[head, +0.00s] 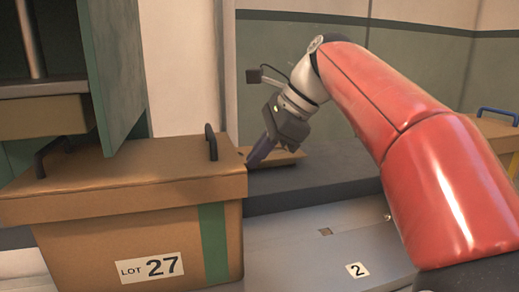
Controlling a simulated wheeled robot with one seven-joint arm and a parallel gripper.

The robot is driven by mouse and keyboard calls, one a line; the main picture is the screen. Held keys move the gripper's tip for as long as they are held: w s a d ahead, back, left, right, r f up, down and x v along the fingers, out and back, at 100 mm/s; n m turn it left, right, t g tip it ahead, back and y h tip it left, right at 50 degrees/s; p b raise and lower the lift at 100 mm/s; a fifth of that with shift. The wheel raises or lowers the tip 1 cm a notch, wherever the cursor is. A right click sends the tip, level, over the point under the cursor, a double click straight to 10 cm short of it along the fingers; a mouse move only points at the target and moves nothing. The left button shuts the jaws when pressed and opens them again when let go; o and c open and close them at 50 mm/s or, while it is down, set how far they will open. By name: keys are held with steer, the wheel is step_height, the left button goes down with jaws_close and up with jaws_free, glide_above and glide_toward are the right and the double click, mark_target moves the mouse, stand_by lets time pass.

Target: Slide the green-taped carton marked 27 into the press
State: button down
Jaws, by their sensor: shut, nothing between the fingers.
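The brown carton (70,225) stands upright at the lower left, with a LOT 27 label, a vertical green tape strip (214,245) and dark handles on its lid. My gripper (254,162) is shut and empty, pointing down and left at the carton's right rear edge. I cannot tell whether the fingertips touch it. What looks like the press (40,88) is at the upper left behind the carton, with a metal rod above a flat plate. A brown block (45,117) is under the plate. The carton hides the press's lower part.
A green panel (115,70) stands between the press and my gripper. A flat brown piece (288,157) lies on a dark grey ledge (315,182) behind my gripper. A brown box with a blue handle (497,114) is at far right. A pale surface bears a 2 label (357,270).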

mark_target(210, 131)
steer(key=shift+s+a+p, duration=0.6)
steer(key=shift+s+a, duration=0.05)
steer(key=shift+a, duration=1.55)
steer(key=shift+s+a+p, duration=0.65)
steer(key=shift+s+a, duration=0.05)
steer(key=shift+a, duration=1.55)
steer(key=shift+s+a+p, duration=0.6)
steer(key=shift+s+a, duration=0.05)
steer(key=shift+a, duration=1.55)
steer(key=shift+w+d+r, duration=0.2)
steer(key=shift+d+r, duration=0.3)
steer(key=shift+d, duration=0.15)
steer(key=shift+w+d+r, duration=0.2)
steer(key=shift+d+r, duration=0.3)
steer(key=shift+d, duration=0.2)
steer(key=shift+w+d+r, duration=0.2)
steer(key=shift+d+r, duration=0.3)
steer(key=shift+d, duration=0.15)
